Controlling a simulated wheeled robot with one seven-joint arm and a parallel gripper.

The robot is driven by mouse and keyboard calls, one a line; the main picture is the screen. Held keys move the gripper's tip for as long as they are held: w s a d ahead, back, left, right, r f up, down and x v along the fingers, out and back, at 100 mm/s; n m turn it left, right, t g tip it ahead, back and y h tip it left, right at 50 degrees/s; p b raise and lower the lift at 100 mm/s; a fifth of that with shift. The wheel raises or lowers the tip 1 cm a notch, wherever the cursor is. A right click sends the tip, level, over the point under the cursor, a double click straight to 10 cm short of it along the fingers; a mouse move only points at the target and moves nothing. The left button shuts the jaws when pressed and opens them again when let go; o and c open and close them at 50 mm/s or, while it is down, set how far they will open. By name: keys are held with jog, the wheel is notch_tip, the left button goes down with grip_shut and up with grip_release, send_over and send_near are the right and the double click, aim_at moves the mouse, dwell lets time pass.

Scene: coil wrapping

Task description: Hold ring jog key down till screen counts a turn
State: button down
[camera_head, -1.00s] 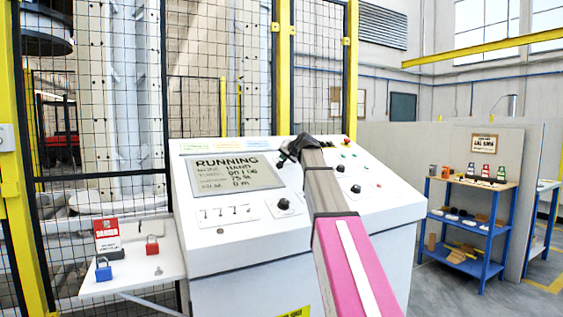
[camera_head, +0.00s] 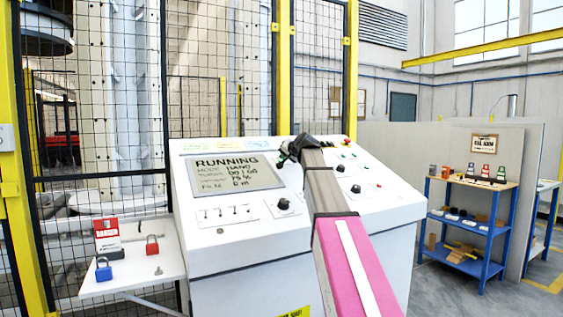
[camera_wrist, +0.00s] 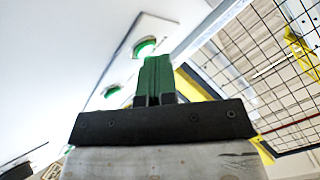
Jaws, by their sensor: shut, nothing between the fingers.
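The sloped white control desk (camera_head: 250,235) stands ahead. Its screen (camera_head: 235,173) reads RUNNING, with MODE HAND below; the small turns digits are hard to read. My gripper (camera_head: 286,157) is at the desk top, just right of the screen, mostly hidden by my own arm. In the wrist view its green fingers (camera_wrist: 156,70) are shut together with nothing between them. Their tips are at a lit green key (camera_wrist: 145,48) on the white panel and overlap its edge. I cannot tell how far it is pressed. The key's label is not visible.
Another green-rimmed key (camera_wrist: 111,91) lies beside the fingers. A black knob (camera_head: 283,204) sits below the screen. A side shelf (camera_head: 150,270) holds red and blue padlocks. A wire fence (camera_head: 110,120) stands behind the desk; a blue rack (camera_head: 465,215) stands right.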

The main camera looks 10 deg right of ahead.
jog(key=shift+r, duration=0.15)
jog(key=shift+s+d+r, duration=0.1)
jog(key=shift+s+r, duration=0.2)
jog(key=shift+r, duration=0.3)
jog(key=shift+s+d+r, duration=0.1)
jog(key=shift+s+r, duration=0.25)
jog(key=shift+r, duration=0.4)
jog(key=shift+s+d+r, duration=0.15)
jog(key=shift+s+r, duration=0.15)
jog(key=shift+r, duration=0.5)
jog(key=shift+s+d+r, duration=0.1)
jog(key=shift+s+r, duration=0.25)
jog(key=shift+r, duration=0.4)
